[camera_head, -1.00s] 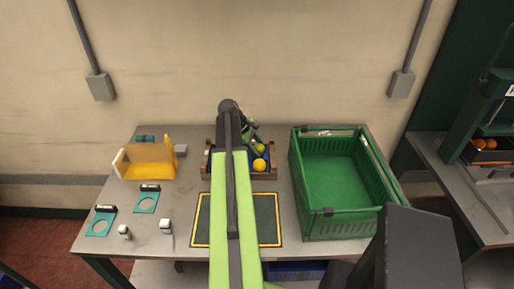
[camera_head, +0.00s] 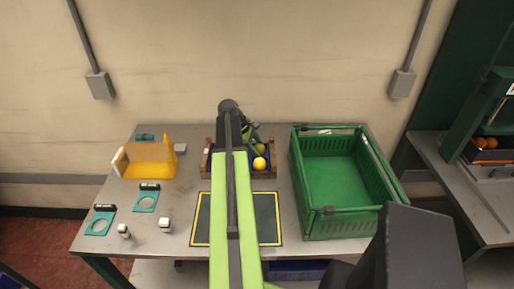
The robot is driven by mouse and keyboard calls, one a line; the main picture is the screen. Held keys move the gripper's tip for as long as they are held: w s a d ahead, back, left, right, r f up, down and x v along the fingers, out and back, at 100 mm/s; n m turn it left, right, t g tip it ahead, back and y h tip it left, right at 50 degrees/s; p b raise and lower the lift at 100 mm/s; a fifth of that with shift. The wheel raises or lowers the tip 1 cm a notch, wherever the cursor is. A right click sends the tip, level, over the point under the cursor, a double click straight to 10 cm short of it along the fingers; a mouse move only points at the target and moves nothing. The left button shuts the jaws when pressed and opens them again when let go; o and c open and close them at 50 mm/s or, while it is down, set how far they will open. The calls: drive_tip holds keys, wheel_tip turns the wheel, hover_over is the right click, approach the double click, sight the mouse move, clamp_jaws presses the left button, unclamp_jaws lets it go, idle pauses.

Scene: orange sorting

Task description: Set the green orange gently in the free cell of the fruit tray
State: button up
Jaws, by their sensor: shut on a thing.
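The fruit tray (camera_head: 273,175) is a wooden-sided box with a blue inside at the back middle of the table. A yellow orange (camera_head: 259,164) sits in its right front part. My gripper (camera_head: 258,143) is over the back right part of the tray, behind the yellow orange, and is shut on the green orange (camera_head: 260,149). Only a small part of the green orange shows below the jaws. My arm hides the middle of the tray. I cannot tell whether the green orange touches the tray floor.
A large empty green crate (camera_head: 327,211) stands right of the tray. A yellow holder (camera_head: 148,160) stands to the left. A dark mat with a yellow border (camera_head: 268,222) lies in front. Teal ring plates (camera_head: 101,220) and small white-topped items (camera_head: 165,224) lie at left.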

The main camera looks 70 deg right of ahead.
drive_tip(key=shift+f, duration=0.25)
drive_tip(key=o, duration=1.5)
drive_tip(key=shift+r, duration=0.15)
wheel_tip(320, 180, up, 8)
drive_tip(key=p, duration=0.7)
drive_tip(key=shift+p, duration=0.35)
